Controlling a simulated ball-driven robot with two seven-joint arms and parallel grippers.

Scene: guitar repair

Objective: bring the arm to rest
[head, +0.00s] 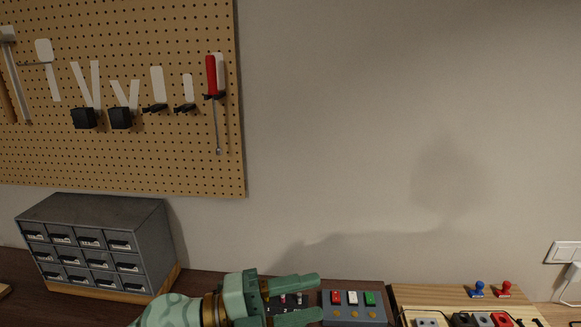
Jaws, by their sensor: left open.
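My left gripper (296,298) is green and comes in from the lower left in the head view. Its two fingers point right and are apart, with nothing between them that I can see it holding. It is over the dark wooden bench (205,283), in front of a dark pedal-like box (288,299) with small knobs. My right gripper is not in the picture.
A grey box with red, white and green switches (353,314) is just right of the fingertips. A wooden board (430,296) with several connectors is further right. A drawer cabinet (95,245) stands left. A pegboard (150,165) with a red screwdriver (211,76) hangs behind.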

